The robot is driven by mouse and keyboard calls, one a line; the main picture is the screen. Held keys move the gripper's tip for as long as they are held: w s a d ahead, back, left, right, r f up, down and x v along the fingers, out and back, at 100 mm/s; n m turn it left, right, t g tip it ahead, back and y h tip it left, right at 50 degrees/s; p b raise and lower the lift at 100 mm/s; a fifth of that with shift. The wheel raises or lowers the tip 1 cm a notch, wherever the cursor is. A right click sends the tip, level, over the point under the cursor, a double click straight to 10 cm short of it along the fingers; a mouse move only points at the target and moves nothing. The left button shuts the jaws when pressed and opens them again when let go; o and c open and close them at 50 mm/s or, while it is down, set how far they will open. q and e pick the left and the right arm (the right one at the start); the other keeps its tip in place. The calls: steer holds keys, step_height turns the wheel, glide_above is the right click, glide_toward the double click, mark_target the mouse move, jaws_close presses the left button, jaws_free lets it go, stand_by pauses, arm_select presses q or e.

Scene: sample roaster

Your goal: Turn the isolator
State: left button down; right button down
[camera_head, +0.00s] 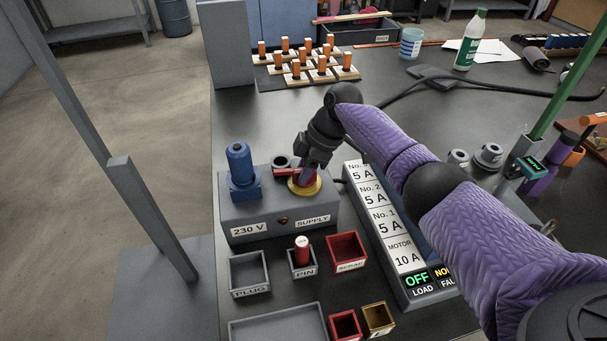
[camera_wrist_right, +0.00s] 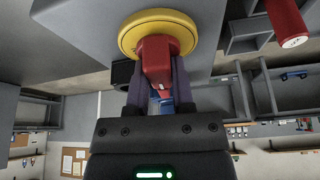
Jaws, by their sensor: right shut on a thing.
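The isolator is a red handle on a round yellow plate (camera_head: 306,187) on top of the grey supply box (camera_head: 245,214), which is labelled 230 V SUPPLY. In the right wrist view the red handle (camera_wrist_right: 156,58) stands out from the yellow disc (camera_wrist_right: 128,38). My right gripper (camera_head: 309,168) comes down onto it from above, and its fingers (camera_wrist_right: 157,85) are shut on the red handle. In the head view the wrist hides part of the handle. My left gripper does not show.
A blue plug (camera_head: 241,165) stands on the supply box. In front are the PLUG tray (camera_head: 249,289), a red PIN piece (camera_head: 302,250) in its tray and the SCRAP tray (camera_head: 359,262). To the right, a fuse panel (camera_head: 402,258) shows a green OFF above LOAD.

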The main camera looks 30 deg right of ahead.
steer(key=shift+n+g+b, duration=0.3)
steer(key=shift+n+b, duration=0.25)
steer(key=shift+n, duration=0.15)
steer(key=shift+c, duration=2.4)
jaws_free()
steer(key=p+v, duration=0.3)
steer(key=v, duration=0.7)
steer(key=shift+p, duration=0.4)
steer(key=shift+f, duration=0.1)
